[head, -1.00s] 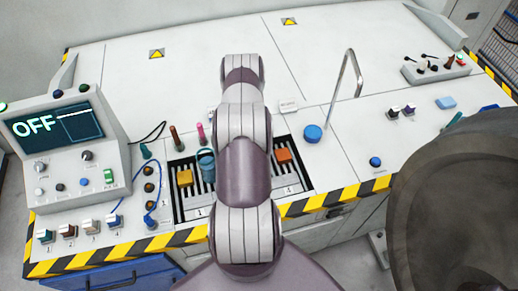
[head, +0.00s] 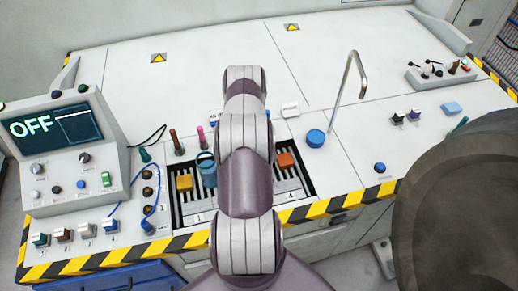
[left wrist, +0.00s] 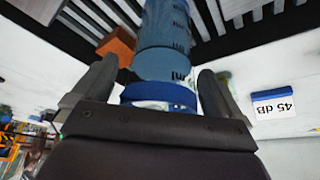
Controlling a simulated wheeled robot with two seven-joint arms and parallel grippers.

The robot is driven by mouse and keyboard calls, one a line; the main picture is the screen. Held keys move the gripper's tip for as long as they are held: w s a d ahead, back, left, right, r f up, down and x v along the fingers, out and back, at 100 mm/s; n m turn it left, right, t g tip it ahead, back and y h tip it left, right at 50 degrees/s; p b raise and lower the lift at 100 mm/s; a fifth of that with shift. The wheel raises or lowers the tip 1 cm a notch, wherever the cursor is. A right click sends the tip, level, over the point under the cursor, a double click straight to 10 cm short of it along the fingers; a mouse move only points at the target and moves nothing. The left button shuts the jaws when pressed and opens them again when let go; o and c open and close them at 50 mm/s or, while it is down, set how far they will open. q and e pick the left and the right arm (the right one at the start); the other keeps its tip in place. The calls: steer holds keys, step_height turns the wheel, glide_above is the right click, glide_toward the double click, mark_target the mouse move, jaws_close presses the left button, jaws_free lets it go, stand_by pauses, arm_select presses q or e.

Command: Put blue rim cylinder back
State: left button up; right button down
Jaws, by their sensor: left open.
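A blue cylinder with "ml" marks (left wrist: 165,55) and a blue and white rim (left wrist: 160,95) stands between the fingers of my left gripper (left wrist: 150,90) in the left wrist view. The gripper is open, with one finger on each side of it. In the head view a blue cylinder (head: 208,172) with a darker rim stands in the slotted tray (head: 302,190), left of my arm; I cannot tell if it is the same one. My left gripper is hidden behind my arm in the head view. My right gripper is not in view.
A blue knob (head: 316,138) and a bent metal bar (head: 350,75) stand to the right. A console reading OFF (head: 65,140) is at left. A large dark round shape (head: 450,210) fills the right edge.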

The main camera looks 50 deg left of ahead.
arm_select(q)
steer(key=v, duration=1.1)
steer(key=shift+s+r, duration=0.2)
steer(key=shift+r, duration=0.15)
